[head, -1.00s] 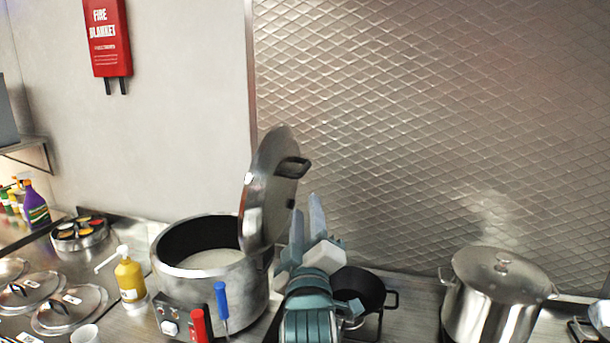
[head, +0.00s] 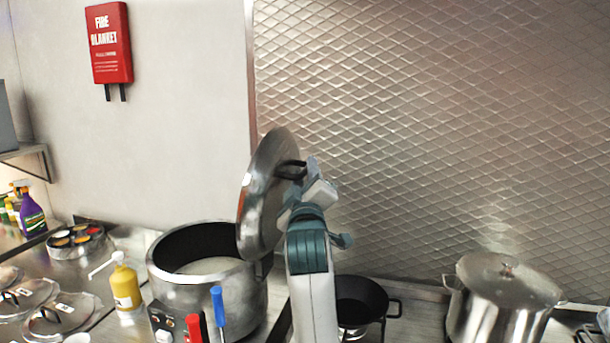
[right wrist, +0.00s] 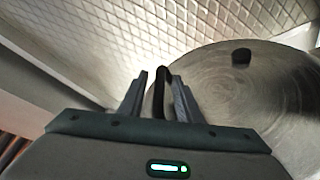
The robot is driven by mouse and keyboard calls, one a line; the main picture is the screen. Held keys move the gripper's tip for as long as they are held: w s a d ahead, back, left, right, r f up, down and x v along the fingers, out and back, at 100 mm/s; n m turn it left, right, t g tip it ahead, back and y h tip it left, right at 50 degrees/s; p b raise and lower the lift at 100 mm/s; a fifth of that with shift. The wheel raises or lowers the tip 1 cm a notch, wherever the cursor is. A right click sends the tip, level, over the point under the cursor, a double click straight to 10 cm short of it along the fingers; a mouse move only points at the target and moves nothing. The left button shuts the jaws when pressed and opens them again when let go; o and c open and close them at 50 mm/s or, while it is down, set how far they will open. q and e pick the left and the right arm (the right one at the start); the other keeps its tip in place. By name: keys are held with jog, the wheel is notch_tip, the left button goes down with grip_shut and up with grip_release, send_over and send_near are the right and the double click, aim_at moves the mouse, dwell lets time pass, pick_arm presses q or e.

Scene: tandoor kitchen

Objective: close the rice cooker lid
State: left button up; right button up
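The rice cooker (head: 190,293) is a round steel pot with white rice inside. Its steel lid (head: 262,195) stands raised, nearly upright, at the pot's right side. The lid's black handle (head: 291,168) faces right. My right gripper (head: 304,178) is at the handle. In the right wrist view its two fingers (right wrist: 158,90) are apart with the black handle (right wrist: 160,94) between them. A gap shows on the handle's left; the right finger is very close to it. The lid's face (right wrist: 240,95) fills the right of that view. My left gripper is not in view.
A black pan (head: 360,297) sits right of my arm, and a lidded steel pot (head: 500,300) further right. A yellow pump bottle (head: 126,285) stands left of the cooker. Blue-handled (head: 217,302) and red-handled (head: 194,326) tools show in front. The patterned metal wall (head: 420,130) is behind.

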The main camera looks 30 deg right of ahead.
jog(key=shift+w+d+r, duration=0.15)
jog(key=shift+w+d, duration=0.1)
jog(key=shift+w, duration=0.15)
grip_shut()
jog(key=shift+w+a+r, duration=0.1)
